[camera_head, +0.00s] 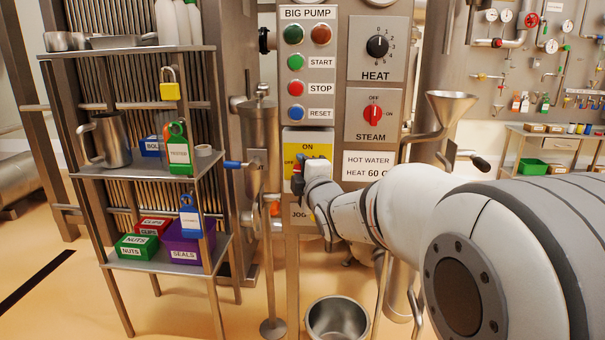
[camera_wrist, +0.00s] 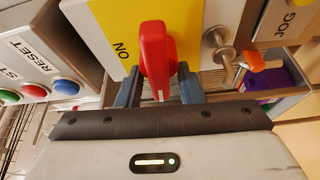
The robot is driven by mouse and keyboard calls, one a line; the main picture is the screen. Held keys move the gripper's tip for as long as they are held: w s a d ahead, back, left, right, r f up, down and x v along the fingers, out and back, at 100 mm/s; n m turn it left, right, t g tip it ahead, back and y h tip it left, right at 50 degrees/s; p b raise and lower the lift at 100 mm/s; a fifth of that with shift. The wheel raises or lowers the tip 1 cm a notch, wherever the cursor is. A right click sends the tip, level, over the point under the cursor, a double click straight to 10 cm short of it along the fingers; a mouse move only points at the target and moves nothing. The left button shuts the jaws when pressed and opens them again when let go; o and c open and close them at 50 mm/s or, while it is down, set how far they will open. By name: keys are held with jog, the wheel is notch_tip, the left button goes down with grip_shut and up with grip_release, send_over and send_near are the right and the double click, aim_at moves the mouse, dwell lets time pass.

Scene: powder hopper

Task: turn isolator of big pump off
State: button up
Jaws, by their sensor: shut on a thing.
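The big pump isolator is a yellow plate (camera_head: 316,143) with a red handle (camera_wrist: 155,55), below the blue RESET button of the BIG PUMP panel. In the head view, ON shows at the plate's top and part of OFF at its left. My gripper (camera_head: 298,178) covers the lower part of the plate and most of the handle. In the wrist view, my gripper (camera_wrist: 160,88) has one dark finger on each side of the handle and is shut on it. The handle lies crosswise to the ON direction, its white mark toward my palm. The wrist view hides OFF.
A blue-ended lever (camera_head: 233,165) juts out left of the panel. The red STEAM knob (camera_head: 373,112) and a funnel (camera_head: 450,108) are to the right. A metal shelf (camera_head: 170,190) with boxes stands left. A metal bucket (camera_head: 337,318) is on the floor below.

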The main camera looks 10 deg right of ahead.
jog(key=shift+f+n, duration=0.15)
jog(key=shift+n, duration=0.45)
jog(key=o, duration=0.6)
jog(key=shift+s, duration=0.3)
jog(key=s+p, duration=0.1)
jog(key=s, duration=0.6)
jog(key=shift+d+p, duration=0.35)
jog(key=shift+d, duration=0.05)
